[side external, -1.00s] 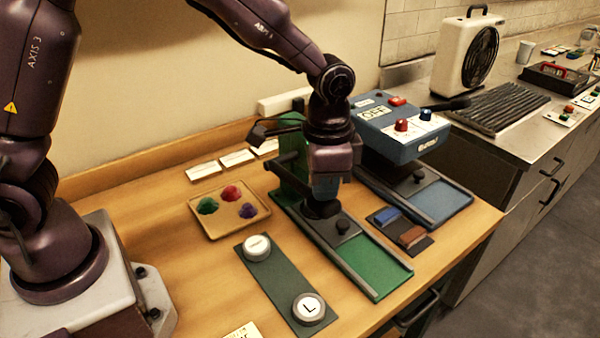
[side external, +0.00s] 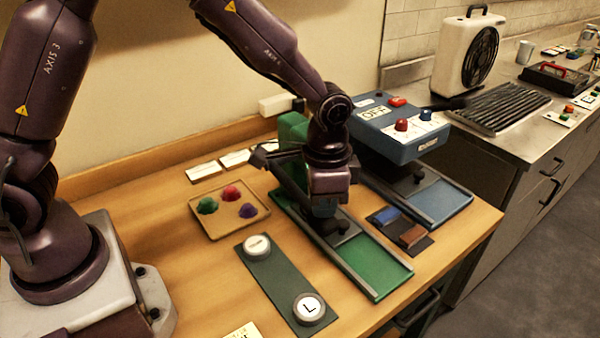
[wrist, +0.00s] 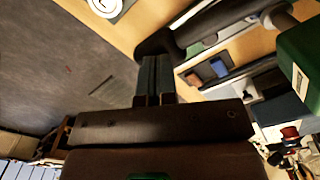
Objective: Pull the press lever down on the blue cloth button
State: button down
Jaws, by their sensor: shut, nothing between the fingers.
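The green press (side external: 292,128) stands mid-table with a long green base (side external: 372,262). Its dark lever (side external: 266,152) tilts down beside the column, and its far part is hidden behind my gripper. My gripper (side external: 325,212) is shut and empty, pointing down low over the press. In the wrist view the shut fingers (wrist: 155,70) meet or nearly meet a dark rounded bar (wrist: 195,32), which looks like part of the lever; I cannot tell if they touch. No blue cloth button can be made out under the press; my gripper and the lever cover that spot.
A blue press-like machine (side external: 400,135) marked OFF stands close on the right. A wooden tray (side external: 215,233) with green, red and purple pieces lies left. A dark green strip (side external: 282,280) with two white round buttons lies in front. A dark mat (side external: 385,233) holds blue and brown blocks.

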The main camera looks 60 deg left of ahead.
jog(key=shift+a+f, duration=0.15)
jog(key=shift+f, duration=0.8)
jog(key=shift+a+f, duration=0.2)
jog(key=shift+f, duration=0.4)
jog(key=shift+a+f, duration=0.2)
jog(key=shift+f, duration=0.75)
notch_tip(320, 180, up, 15)
dwell(1.3)
